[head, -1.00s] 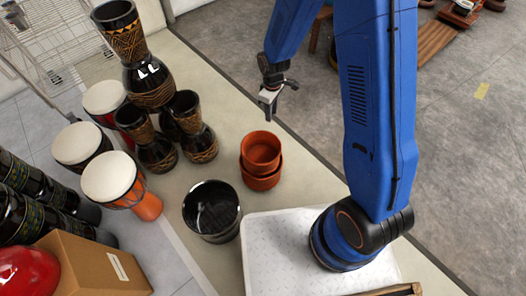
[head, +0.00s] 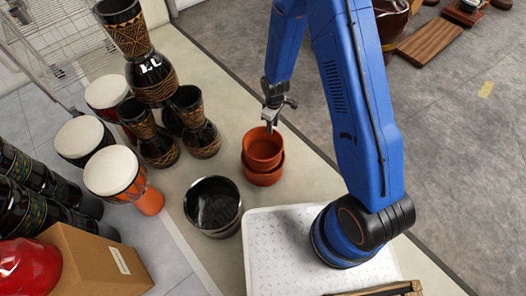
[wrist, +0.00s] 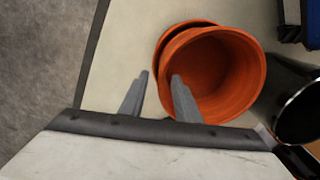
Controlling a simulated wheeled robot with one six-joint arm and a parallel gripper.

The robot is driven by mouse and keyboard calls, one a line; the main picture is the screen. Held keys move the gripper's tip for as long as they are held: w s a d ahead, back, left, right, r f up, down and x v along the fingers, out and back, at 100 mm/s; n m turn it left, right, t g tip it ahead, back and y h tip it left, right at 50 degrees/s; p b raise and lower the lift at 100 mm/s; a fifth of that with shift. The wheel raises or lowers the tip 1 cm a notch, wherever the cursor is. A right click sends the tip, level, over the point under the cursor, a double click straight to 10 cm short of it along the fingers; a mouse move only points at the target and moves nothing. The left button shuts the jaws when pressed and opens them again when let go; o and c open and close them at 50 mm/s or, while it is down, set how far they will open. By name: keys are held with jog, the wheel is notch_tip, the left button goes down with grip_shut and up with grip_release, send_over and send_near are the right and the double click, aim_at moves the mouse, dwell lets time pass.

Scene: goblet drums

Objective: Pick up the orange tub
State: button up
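The orange tub (head: 262,148) is a round, open terracotta-coloured tub. It sits stacked in a second, similar orange tub (head: 262,177) on the pale mat. In the wrist view the upper tub (wrist: 228,75) shows its open mouth, with the lower one's rim peeking out at its left. My gripper (head: 272,128) is just above the back rim of the upper tub, pointing down. In the wrist view its two fingers (wrist: 158,85) are apart, one over the tub's mouth and one outside the rim. Nothing is between them except perhaps the rim; contact cannot be told.
A black bucket (head: 213,206) stands close to the tubs at front left. Dark carved goblet drums (head: 157,142) stand further left, one stacked on top. White-topped drums (head: 113,172) and a cardboard box (head: 92,262) are beyond. The pale mat (head: 222,110) is clear behind the tubs.

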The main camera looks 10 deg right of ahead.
send_over(271, 142)
jog(key=shift+w+d+f, duration=0.1)
jog(key=shift+w+f, duration=0.05)
jog(key=shift+f, duration=1.25)
jog(key=shift+w+d+f, duration=0.1)
jog(key=shift+f, duration=1.3)
grip_shut()
